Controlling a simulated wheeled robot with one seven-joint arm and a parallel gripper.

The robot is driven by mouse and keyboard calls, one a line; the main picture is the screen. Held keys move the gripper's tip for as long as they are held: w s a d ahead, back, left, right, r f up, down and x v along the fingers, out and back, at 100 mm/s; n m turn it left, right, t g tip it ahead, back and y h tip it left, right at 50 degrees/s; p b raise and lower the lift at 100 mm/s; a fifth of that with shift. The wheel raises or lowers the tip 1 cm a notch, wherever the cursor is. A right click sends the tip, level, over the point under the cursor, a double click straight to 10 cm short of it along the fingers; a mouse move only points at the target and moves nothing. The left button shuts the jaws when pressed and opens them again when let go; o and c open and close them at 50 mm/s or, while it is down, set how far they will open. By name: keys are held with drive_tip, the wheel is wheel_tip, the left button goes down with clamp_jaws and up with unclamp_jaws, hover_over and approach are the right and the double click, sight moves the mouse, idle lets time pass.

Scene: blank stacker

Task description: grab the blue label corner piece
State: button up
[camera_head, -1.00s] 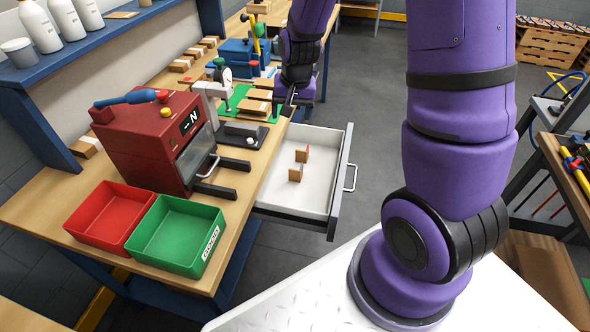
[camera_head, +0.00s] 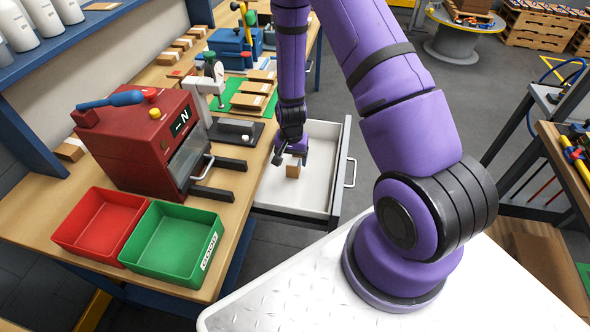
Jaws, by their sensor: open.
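In the head view a brown corner piece (camera_head: 292,171) stands in the open drawer (camera_head: 316,196). I cannot make out a blue label on it. The second piece is not distinguishable and appears hidden behind my gripper. My gripper (camera_head: 291,158) is open and points down into the drawer, right over the visible piece. I cannot tell whether its fingers touch the piece or straddle it.
The workbench carries a red machine (camera_head: 146,142) with a handle, a red bin (camera_head: 99,222) and a green bin (camera_head: 171,240). A small press (camera_head: 212,88) stands further back. The drawer floor in front of the piece is clear.

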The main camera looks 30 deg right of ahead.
sight(292, 178)
drive_tip(key=shift+w+d+f, duration=0.1)
drive_tip(key=shift+f, duration=2)
drive_tip(key=shift+w+d+f, duration=0.1)
drive_tip(key=shift+f, duration=2)
drive_tip(key=c, duration=1)
